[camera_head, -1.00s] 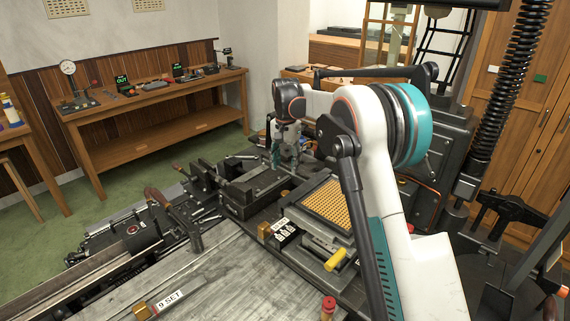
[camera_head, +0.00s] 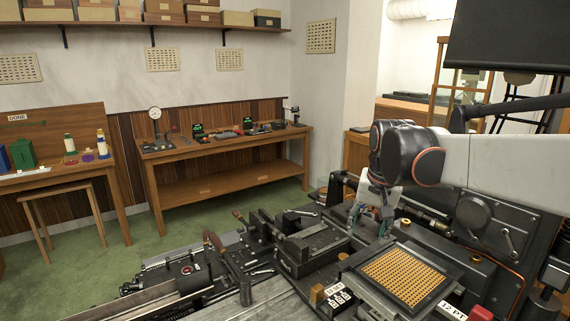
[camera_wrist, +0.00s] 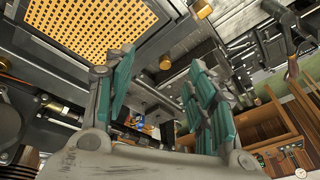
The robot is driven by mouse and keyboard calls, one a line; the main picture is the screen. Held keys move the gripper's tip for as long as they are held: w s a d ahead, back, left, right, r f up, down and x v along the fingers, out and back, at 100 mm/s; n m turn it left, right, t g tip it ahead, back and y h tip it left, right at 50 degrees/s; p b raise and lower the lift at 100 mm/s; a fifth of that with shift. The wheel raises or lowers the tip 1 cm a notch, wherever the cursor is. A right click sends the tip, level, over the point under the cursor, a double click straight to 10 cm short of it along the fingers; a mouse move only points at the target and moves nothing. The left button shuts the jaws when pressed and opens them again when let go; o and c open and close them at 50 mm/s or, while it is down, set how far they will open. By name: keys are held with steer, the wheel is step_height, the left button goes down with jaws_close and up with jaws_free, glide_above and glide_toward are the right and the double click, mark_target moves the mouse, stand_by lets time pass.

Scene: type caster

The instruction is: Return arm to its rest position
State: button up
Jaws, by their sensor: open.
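My gripper (camera_head: 372,217) hangs at the end of my white arm, which reaches in from the right edge of the head view. It points down above the dark casting machine (camera_head: 480,225), just behind the brass grid plate (camera_head: 405,276). In the wrist view my gripper (camera_wrist: 162,90) shows its two teal-padded fingers spread apart with nothing between them. The grid plate also shows at the upper left of the wrist view (camera_wrist: 95,25). Whether the fingertips touch any part of the machine cannot be told.
Levers, rails and a clamp block (camera_head: 312,247) crowd the space left of my gripper. A back bench (camera_head: 225,143) holds small tools and a dial gauge. Green floor (camera_head: 190,225) lies clear between.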

steer(key=s+f+n+t+b, duration=0.1)
steer(key=s+f, duration=0.3)
steer(key=s, duration=0.8)
steer(key=s+f+n+t+b, duration=0.1)
steer(key=s+f+n+t, duration=0.2)
steer(key=s, duration=1)
step_height(320, 180, down, 2)
steer(key=shift+f, duration=0.2)
stand_by(0.3)
